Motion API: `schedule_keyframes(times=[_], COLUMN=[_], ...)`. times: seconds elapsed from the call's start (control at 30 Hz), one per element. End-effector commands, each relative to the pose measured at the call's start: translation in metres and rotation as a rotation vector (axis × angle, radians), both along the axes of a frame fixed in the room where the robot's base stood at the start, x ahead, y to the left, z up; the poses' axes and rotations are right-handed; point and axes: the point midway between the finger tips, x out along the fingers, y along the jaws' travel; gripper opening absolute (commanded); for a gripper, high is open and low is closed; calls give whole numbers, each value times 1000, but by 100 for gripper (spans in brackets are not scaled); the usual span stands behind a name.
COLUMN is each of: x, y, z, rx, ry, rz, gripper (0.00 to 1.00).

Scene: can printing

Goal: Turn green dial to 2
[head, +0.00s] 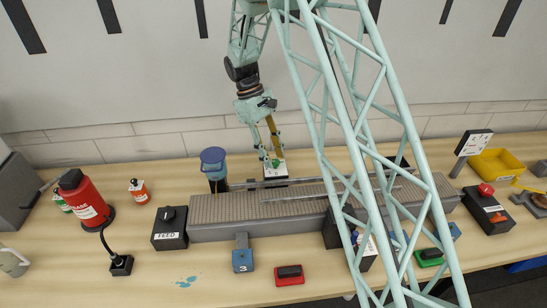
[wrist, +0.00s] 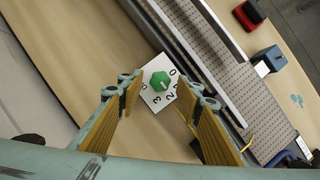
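The green dial (wrist: 160,81) sits on a white plate (wrist: 149,98) with black numbers around it. A 0, a 2 and a 3 can be read in the wrist view. A pale mark shows on the dial, but which number it points to is unclear. In the head view the dial (head: 275,163) is behind the conveyor, partly hidden by my gripper (head: 272,156). My gripper (wrist: 164,90) is open, with its two yellow fingers apart on either side of the dial in the wrist view. Whether they touch the dial cannot be told.
The grey conveyor (head: 262,208) runs just in front of the dial. A blue-lidded container (head: 213,158) stands left of it. The bench left of the dial is clear in the wrist view.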

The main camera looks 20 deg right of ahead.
Motion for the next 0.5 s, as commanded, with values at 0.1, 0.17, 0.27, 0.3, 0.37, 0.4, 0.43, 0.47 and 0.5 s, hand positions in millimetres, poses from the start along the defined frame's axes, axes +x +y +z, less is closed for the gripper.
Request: schedule_keyframes(times=[0.1, 0.17, 0.27, 0.3, 0.37, 0.4, 0.43, 0.47, 0.5], x=[3, 5, 9, 11, 13, 15, 16, 18, 20], y=[2, 4, 6, 8, 10, 11, 12, 13, 14], z=[9, 14, 26, 31, 39, 44, 48, 53, 58], rx=[0, 0, 0, 0, -1, 0, 0, 0, 0], ry=[-1, -1, -1, -3, -3, -2, -2, -2, -2], rz=[0, 0, 0, 1, 0, -1, -1, -1, -1], gripper=[33, 33, 33, 33, 33, 33, 33, 33, 33])
